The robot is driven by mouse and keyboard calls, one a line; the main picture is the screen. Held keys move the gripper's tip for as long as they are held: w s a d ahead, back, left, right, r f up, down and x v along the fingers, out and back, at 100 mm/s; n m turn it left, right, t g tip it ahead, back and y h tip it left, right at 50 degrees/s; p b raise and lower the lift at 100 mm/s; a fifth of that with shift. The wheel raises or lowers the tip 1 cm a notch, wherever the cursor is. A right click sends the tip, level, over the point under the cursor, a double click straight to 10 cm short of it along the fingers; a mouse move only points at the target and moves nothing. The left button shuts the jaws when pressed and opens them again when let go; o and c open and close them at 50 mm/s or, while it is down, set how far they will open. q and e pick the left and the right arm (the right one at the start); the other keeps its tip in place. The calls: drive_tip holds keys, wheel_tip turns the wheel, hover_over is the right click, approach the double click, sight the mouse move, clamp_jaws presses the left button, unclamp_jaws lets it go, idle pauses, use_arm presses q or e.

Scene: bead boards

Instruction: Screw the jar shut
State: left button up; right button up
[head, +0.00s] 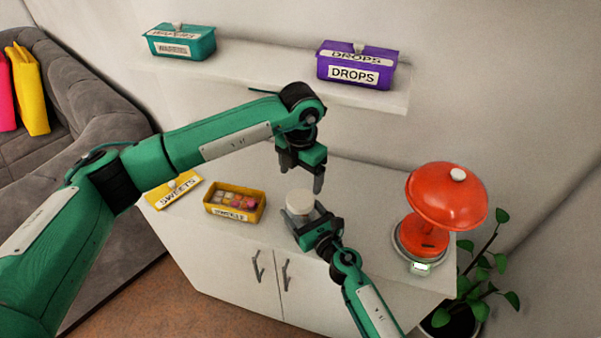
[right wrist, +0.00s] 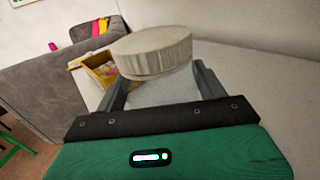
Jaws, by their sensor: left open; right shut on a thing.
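A small jar with a whitish, ribbed lid (head: 300,200) stands on the white cabinet top. In the right wrist view the lid (right wrist: 152,54) sits over the jar's pale body (right wrist: 160,91); I cannot tell how far it is turned. My right gripper (head: 308,222) is shut around the jar's body, below the lid. It also shows in the right wrist view (right wrist: 160,95), one finger on each side. My left gripper (head: 301,181) is open and empty, pointing down just above and behind the lid, apparently not touching it.
A yellow box of sweets (head: 235,215) and its lid (head: 173,190) lie left of the jar. A red lamp-like object (head: 446,198) stands on a scale (head: 420,267) at right. A teal box (head: 180,42) and a purple box (head: 355,68) stand on the shelf above.

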sight(300, 198)
use_arm(q)
drive_tip(key=shift+f, duration=4)
drive_tip(key=c, duration=1)
drive_tip(key=o, duration=1.2)
drive_tip(key=shift+c, duration=0.2)
drive_tip(key=shift+r, duration=0.1)
wheel_tip(300, 198, up, 7)
drive_tip(key=shift+r, duration=0.2)
